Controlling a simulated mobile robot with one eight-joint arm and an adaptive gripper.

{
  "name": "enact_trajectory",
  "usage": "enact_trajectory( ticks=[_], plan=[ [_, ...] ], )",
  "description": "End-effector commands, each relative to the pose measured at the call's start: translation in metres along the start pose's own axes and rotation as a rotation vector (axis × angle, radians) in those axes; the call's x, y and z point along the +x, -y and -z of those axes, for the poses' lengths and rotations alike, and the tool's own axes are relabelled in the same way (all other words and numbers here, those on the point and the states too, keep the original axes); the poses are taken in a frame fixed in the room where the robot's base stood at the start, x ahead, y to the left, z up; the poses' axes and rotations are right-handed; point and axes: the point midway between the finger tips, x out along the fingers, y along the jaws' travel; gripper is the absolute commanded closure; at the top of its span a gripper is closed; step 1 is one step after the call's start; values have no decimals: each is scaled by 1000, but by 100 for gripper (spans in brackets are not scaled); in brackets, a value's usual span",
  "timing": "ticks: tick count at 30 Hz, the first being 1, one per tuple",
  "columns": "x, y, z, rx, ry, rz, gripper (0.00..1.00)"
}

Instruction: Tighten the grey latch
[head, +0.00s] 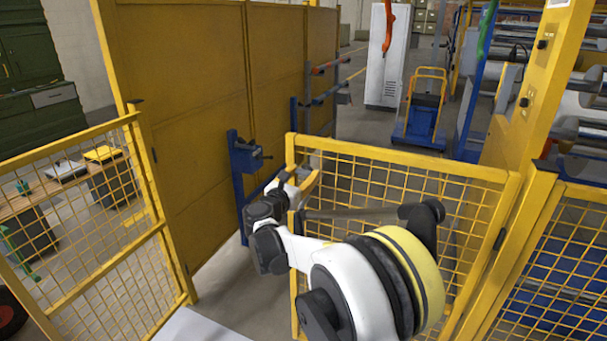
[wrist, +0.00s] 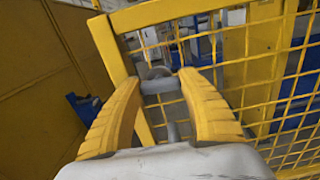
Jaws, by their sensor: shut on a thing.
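The grey latch (wrist: 158,86) shows in the wrist view at the upright edge of a yellow mesh gate (wrist: 122,62). My gripper (wrist: 160,80) has its two yellow fingers on either side of the latch, with the tips closed in on it. In the head view my gripper (head: 306,184) is at the left upright of the same gate (head: 400,150). The latch cannot be made out there, being small and behind my gripper and arm.
A tall yellow panel wall (head: 205,100) stands left of the gate, with a blue bracket (head: 240,165) on it. Another mesh panel (head: 85,200) stands at the front left. A yellow post (head: 535,100) is on the right. Grey floor shows between the wall and my arm.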

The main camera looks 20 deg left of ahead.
Motion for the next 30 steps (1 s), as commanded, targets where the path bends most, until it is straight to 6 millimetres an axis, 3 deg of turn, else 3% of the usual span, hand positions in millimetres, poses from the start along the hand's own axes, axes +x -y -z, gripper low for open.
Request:
enact_trajectory(
  ticks=[8, 30],
  plan=[
    [0, 0, 0, 175, 1, 0, 83],
    [0, 0, -1, 876, 1, -1, 83]
  ],
)
